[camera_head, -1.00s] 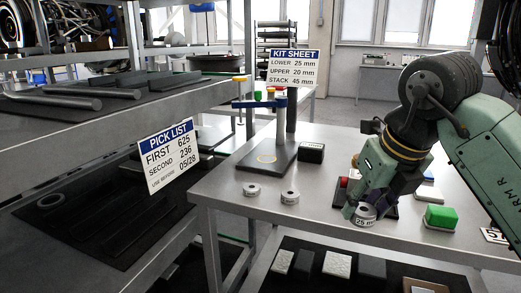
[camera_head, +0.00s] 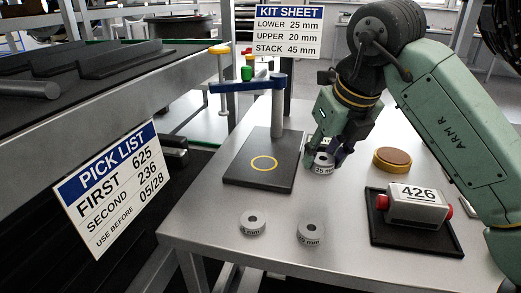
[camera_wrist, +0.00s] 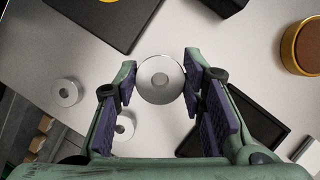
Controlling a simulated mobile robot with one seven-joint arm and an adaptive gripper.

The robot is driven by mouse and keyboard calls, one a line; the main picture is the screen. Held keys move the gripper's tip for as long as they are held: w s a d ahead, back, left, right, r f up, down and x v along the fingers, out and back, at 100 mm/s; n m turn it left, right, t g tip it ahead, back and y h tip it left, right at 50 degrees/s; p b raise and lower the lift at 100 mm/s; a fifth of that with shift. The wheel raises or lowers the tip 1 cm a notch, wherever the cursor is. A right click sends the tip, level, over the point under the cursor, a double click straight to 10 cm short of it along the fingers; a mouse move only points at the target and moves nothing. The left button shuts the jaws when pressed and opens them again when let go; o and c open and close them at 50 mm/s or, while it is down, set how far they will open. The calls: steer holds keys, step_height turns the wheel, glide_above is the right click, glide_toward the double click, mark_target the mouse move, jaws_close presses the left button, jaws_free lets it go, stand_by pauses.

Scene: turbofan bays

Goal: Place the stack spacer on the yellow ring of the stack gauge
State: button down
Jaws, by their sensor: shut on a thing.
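The spacer shows between the fingertips in the wrist view (camera_wrist: 161,79). The stack gauge has a black base plate (camera_head: 240,172), a post and a blue arm (camera_head: 248,85). The yellow ring (camera_head: 263,163) on its plate is bare, to the left of my gripper. In the wrist view the plate (camera_wrist: 105,22) is at the top left, apart from the spacer. The spacer's exact height is hard to tell.
Two loose spacers stand near the front table edge, one left (camera_head: 252,222) and one right (camera_head: 311,234). A black tray (camera_head: 415,242) holds a device marked 426 (camera_head: 415,205). A brown-topped round piece (camera_head: 392,160) stands at right. The kit sheet (camera_head: 288,32) reads lower 25 mm, upper 20 mm.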

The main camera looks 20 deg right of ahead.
steer(key=p, duration=0.3)
glide_above(263, 160)
steer(key=s, duration=0.2)
steer(key=shift+w+a+f, duration=0.15)
steer(key=shift+w+f, duration=0.05)
steer(key=shift+f, duration=0.4)
steer(key=shift+f+p, duration=0.4)
steer(key=shift+f, duration=1.4)
steer(key=shift+f, duration=0.15)
steer(key=c, duration=1)
jaws_free()
steer(key=shift+c, duration=0.2)
steer(key=shift+r, duration=0.25)
steer(key=b+v, duration=0.1)
steer(key=v, duration=1)
steer(key=shift+s+r, duration=0.25)
steer(key=shift+r, duration=0.1)
